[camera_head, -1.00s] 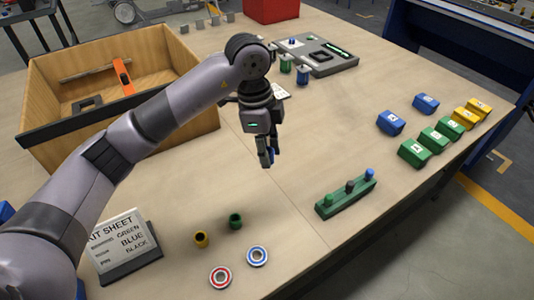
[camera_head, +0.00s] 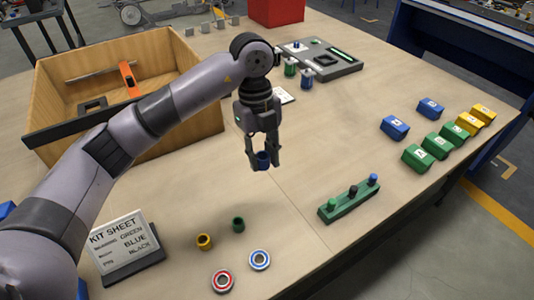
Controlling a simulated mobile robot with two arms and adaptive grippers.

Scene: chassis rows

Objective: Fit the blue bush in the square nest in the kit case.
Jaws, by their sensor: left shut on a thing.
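My left gripper (camera_head: 263,162) is shut on the blue bush (camera_head: 263,160), a small blue ring, and holds it above the middle of the table. The kit case (camera_head: 338,70) is a flat grey tray at the back of the table, beyond and to the right of the gripper. A dark square nest (camera_head: 325,61) shows in it. The gripper and the bush are well apart from the case. My right gripper is not in view.
A green bush (camera_head: 238,224), a yellow bush (camera_head: 204,241) and two bearings (camera_head: 259,260) lie near the front. A kit sheet (camera_head: 124,243) stands front left. A wooden crate (camera_head: 190,130) is at left. A green peg block (camera_head: 350,200) and several coloured blocks (camera_head: 417,157) are at right.

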